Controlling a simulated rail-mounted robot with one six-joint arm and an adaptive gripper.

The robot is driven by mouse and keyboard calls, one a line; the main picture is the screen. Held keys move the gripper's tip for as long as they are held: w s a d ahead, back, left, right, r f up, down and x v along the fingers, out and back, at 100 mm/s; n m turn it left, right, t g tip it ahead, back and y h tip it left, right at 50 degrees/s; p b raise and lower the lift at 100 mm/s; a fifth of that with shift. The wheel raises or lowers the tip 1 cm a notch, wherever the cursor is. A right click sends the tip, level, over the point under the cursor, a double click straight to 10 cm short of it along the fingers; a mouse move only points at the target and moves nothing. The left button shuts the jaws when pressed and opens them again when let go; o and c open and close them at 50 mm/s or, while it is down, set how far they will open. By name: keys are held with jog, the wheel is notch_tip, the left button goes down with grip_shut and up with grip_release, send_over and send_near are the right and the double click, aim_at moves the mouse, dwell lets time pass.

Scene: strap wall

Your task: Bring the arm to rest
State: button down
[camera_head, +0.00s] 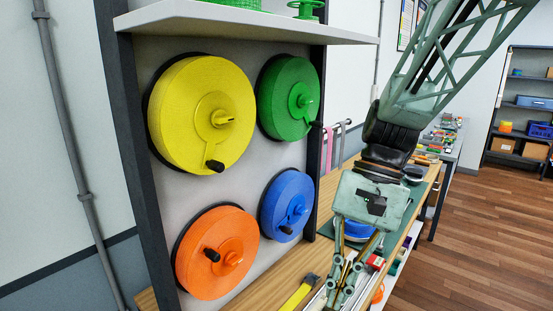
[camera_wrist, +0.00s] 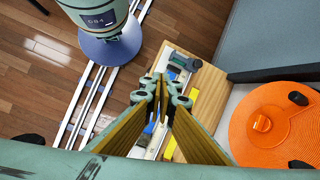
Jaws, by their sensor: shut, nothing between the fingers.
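My arm reaches down from the upper right in the head view, with my gripper (camera_head: 342,292) hanging over the workbench (camera_head: 286,272), right of the reel wall. My gripper points downward and its fingers are shut with nothing between them. In the wrist view the fingers of my gripper (camera_wrist: 161,92) come together near the middle of the picture. I cannot tell how high the tips are above the bench.
Yellow (camera_head: 203,105), green (camera_head: 290,98), orange (camera_head: 215,253) and blue (camera_head: 288,203) strap reels with black-knobbed cranks hang on the wall panel. A shelf (camera_head: 240,22) juts out above. Open wooden floor (camera_head: 480,220) lies right.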

jog(key=s+d+r+n+t+h, duration=0.1)
jog(key=s+d+r+n+t, duration=0.1)
jog(key=s+r, duration=0.4)
jog(key=s+d+r+n+t+h, duration=0.2)
jog(key=s+d+r+t, duration=0.3)
jog(key=s, duration=0.5)
jog(key=shift+s+d+r, duration=0.35)
jog(key=shift+s+d, duration=0.05)
jog(key=shift+d, duration=0.75)
